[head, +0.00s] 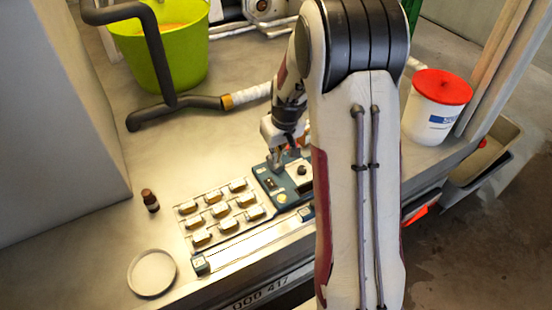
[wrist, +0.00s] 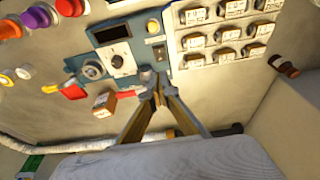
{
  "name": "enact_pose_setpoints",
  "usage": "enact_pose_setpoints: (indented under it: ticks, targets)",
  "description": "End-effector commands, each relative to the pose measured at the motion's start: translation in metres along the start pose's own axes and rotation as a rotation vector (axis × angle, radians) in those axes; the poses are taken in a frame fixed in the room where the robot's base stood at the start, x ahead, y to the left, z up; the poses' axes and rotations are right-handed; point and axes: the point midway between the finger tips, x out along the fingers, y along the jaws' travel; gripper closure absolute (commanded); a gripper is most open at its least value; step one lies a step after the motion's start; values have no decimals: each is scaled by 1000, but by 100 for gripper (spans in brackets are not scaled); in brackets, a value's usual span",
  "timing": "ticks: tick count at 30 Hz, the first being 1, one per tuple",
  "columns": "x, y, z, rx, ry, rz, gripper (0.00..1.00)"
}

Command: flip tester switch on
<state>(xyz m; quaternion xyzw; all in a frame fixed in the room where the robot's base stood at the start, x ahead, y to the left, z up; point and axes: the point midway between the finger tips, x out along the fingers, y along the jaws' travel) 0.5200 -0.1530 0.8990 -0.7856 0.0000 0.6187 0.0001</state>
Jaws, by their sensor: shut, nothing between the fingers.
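The tester is a blue box (head: 270,180) on the bench, partly hidden behind my arm in the head view. In the wrist view the tester (wrist: 136,54) shows a dark display, a white plate with a black knob (wrist: 117,60), and a round light-coloured part (wrist: 153,26) on its blue strip. I cannot make out the switch or its position for certain. My gripper (head: 277,169) is shut and empty, at the tester's far side. In the wrist view my gripper (wrist: 153,76) has its fingertips together by the panel's lower edge; I cannot tell whether they touch it.
A tray of several small blocks (head: 220,212) adjoins the tester. A brown bottle (head: 150,200), round dish (head: 152,273), green bucket (head: 165,62) and red-lidded tub (head: 437,108) stand around. Coloured knobs (wrist: 70,7) and a small brown box (wrist: 104,104) show nearby.

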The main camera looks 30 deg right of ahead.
Motion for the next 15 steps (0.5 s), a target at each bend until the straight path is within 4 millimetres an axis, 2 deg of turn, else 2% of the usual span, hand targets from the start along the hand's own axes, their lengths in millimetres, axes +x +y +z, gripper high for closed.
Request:
enact_pose_setpoints:
  ticks: [15]
  targets:
    - [54,0,1,1,-3,-1,100]
